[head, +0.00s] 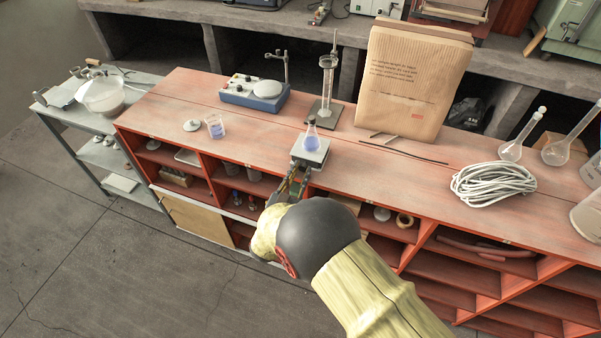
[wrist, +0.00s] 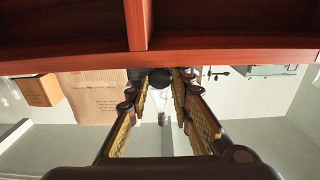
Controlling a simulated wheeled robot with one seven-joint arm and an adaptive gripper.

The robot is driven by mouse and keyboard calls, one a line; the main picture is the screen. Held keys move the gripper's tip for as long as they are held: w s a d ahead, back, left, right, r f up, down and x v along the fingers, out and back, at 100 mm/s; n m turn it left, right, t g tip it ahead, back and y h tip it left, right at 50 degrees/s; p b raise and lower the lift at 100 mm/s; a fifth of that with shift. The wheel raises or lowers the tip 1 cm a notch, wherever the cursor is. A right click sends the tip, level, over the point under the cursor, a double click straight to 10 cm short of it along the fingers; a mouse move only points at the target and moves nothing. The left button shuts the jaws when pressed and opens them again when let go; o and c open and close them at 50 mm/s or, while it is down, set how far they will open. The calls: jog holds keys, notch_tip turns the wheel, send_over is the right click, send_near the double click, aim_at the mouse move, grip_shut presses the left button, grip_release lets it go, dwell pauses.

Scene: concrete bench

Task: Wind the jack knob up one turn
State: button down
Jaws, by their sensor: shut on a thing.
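The lab jack (head: 318,157) stands at the front edge of the red-brown bench, its grey top plate level. A small conical flask (head: 311,139) with blue liquid stands upright on the plate. My gripper (head: 298,176) reaches the near side of the jack from the front, just under the plate. In the wrist view both padded fingers of my gripper (wrist: 161,84) converge on a small dark part at the jack, and the grip is shut on it. This part is where the jack knob sits; the fingers and arm hide the knob in the head view.
A blue-based stirrer (head: 254,94) and a beaker (head: 215,126) stand left of the jack. A cylinder on a stand (head: 326,82) is behind it. A paper sack (head: 412,80) and coiled cable (head: 493,184) are to the right. Open shelves lie below the bench edge.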

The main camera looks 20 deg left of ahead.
jog(key=shift+f+m+b, duration=0.15)
jog(key=shift+m+b, duration=0.85)
jog(key=shift+m, duration=0.3)
jog(key=shift+m+b, duration=0.6)
jog(key=shift+m, duration=0.5)
jog(key=c, duration=1.6)
grip_release()
jog(key=shift+s, duration=0.15)
jog(key=s, duration=0.7)
jog(key=s+a, duration=0.1)
jog(key=s, duration=0.3)
jog(key=shift+s, duration=0.35)
